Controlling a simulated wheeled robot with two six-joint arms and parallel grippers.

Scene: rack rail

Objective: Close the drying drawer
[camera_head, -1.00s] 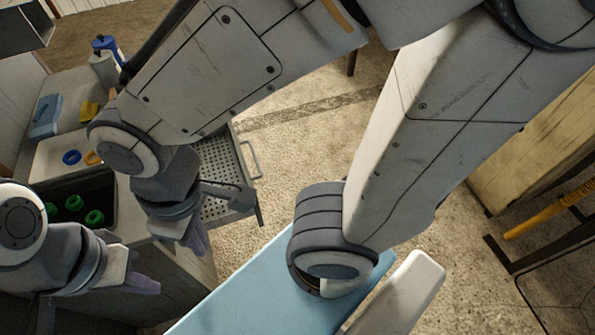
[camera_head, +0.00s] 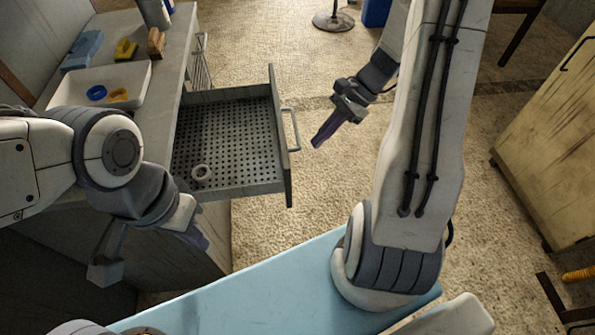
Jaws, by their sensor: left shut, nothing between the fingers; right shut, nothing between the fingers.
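The drying drawer (camera_head: 231,192) is pulled out from the counter, a grey tray with a perforated floor. Its front panel (camera_head: 278,120) has a bar handle (camera_head: 294,131) on the outer side. My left gripper (camera_head: 203,241) is shut and empty, low at the left, below the drawer in the picture. My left arm hides part of the counter.
The counter (camera_head: 180,48) carries a white tray (camera_head: 140,80) with a blue and a yellow ring, plus a blue item (camera_head: 83,50), a yellow one (camera_head: 125,49) and a brown brush-like block (camera_head: 156,42). Floor right of the drawer is clear. A wooden cabinet (camera_head: 555,140) stands at right.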

